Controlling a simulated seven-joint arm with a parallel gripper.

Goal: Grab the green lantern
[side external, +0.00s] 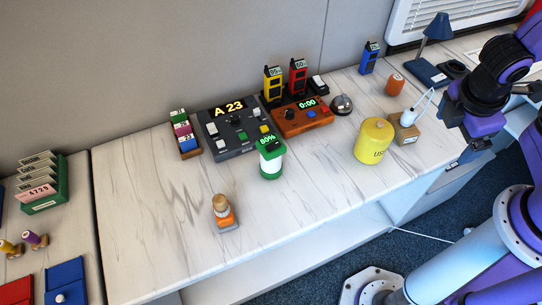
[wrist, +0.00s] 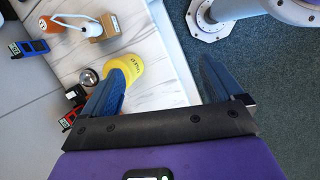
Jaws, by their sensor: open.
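The green lantern (side external: 271,157) is a white cylinder with a green top and green base, reading 80%. It stands upright on the pale marbled counter (side external: 150,200), in front of the grey console, in the side view. It does not show in the wrist view. My gripper (side external: 480,138) is at the right of the side view, well to the right of the lantern and past the yellow canister. In the wrist view, the gripper (wrist: 160,66) has its two blue fingers spread wide with nothing between them.
A yellow canister (side external: 374,142) and a cardboard box with a white cable (side external: 404,128) stand between lantern and gripper. A grey console (side external: 237,128), orange timer (side external: 302,117) and silver bell (side external: 342,104) are behind. A wooden-handled stamp (side external: 223,213) stands front left. Much of the counter's left is clear.

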